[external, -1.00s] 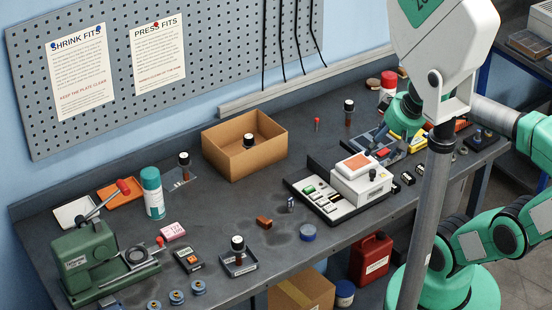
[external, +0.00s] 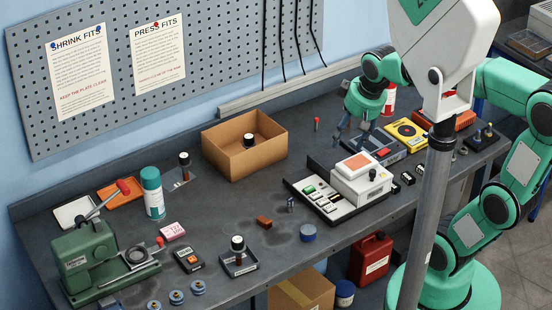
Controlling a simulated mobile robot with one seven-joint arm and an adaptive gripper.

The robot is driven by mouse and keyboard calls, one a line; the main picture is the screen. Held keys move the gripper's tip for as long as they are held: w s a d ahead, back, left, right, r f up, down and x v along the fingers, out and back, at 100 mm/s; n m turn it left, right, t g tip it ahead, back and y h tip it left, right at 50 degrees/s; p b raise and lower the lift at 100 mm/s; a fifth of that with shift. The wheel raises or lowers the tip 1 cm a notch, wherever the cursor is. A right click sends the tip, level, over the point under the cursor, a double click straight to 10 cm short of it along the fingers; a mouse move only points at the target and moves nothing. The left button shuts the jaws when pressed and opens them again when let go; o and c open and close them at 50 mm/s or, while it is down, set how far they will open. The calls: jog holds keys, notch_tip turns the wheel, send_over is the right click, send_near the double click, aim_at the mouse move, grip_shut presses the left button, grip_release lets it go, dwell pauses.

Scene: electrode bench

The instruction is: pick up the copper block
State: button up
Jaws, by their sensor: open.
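The copper block (external: 264,222) appears to be the small reddish-brown block lying on the dark bench top, near the middle front. It lies apart from the things around it. My gripper (external: 351,134) is open, with its fingers pointing down over the back of the bench, behind the white device. It is well to the right of the block and farther back. I see nothing between its fingers, but they are small and dark here.
A cardboard box (external: 227,160) stands behind the block. A white device (external: 360,183) with an orange top stands to the right. A blue disc (external: 308,233) and a black tray (external: 253,264) with a black-capped post are near the block. A green press (external: 90,258) stands far left.

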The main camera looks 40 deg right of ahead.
jog(key=w+a+f+g, duration=0.2)
jog(key=w+a+f, duration=0.4)
jog(key=w+f, duration=0.45)
jog(key=n+g+p, duration=0.1)
jog(key=g, duration=0.1)
send_over(265, 220)
notch_tip(265, 220, down, 14)
jog(key=r, duration=0.1)
jog(key=shift+s+d+f, duration=0.1)
jog(key=shift+f, duration=0.15)
jog(key=shift+f+b, duration=0.45)
jog(key=shift+f, duration=3.85)
jog(key=shift+f, duration=0.15)
jog(key=shift+f+b, duration=0.5)
jog(key=shift+f, duration=1.95)
